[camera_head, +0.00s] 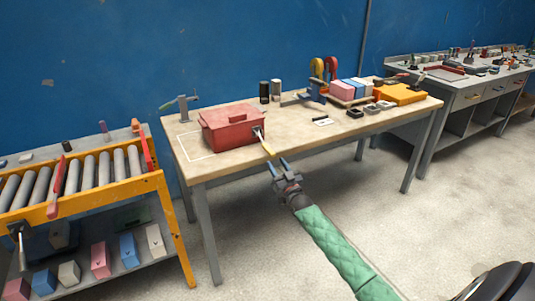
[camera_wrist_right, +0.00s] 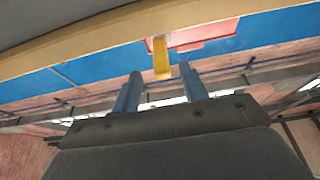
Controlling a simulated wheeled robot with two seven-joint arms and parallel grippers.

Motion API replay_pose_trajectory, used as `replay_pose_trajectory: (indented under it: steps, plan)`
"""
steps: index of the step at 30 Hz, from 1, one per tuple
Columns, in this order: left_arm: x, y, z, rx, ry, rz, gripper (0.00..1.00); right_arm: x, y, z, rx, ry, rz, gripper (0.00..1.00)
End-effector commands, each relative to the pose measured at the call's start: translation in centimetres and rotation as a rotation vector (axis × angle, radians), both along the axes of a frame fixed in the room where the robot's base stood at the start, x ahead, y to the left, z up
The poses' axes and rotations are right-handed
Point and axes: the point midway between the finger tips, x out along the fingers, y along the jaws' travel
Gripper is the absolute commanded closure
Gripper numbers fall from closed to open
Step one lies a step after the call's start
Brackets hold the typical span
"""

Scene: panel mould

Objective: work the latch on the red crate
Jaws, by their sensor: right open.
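The red crate (camera_head: 230,130), lidded with a handle on top, stands on the left part of the wooden workbench (camera_head: 310,138). Its latch (camera_head: 267,147) is on its right side: a dark mount with a yellow lever slanting down toward the bench's front edge. The yellow lever also shows in the right wrist view (camera_wrist_right: 161,58), with a piece of the red crate behind it. My right gripper (camera_head: 277,166) is open and empty, just in front of the lever. In the wrist view the lever lies beyond and between the fingertips, apart from both. My left gripper is out of view.
A small clamp (camera_head: 184,107) stands behind the crate at left. Black cylinders, tape rolls, colored blocks and an orange case (camera_head: 402,94) fill the bench's back and right. A roller conveyor (camera_head: 78,172) stands at left. The bench's front middle is clear.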

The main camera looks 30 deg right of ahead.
Motion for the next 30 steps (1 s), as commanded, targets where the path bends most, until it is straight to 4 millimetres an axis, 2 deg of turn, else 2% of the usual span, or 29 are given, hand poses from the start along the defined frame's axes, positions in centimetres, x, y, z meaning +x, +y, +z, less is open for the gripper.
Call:
replay_pose_trajectory:
  steps: [5, 21, 30]
  plan:
    - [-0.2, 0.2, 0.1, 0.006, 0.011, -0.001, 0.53, 0.5, 0.0, 0.6, -0.007, -0.015, -0.004, 0.56]
    - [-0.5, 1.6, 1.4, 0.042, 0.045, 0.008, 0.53, 6.3, -0.2, 3.0, -0.008, -0.013, -0.003, 0.56]
    - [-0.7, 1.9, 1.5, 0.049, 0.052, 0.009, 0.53, 7.1, -0.3, 3.2, -0.008, -0.012, -0.003, 0.56]
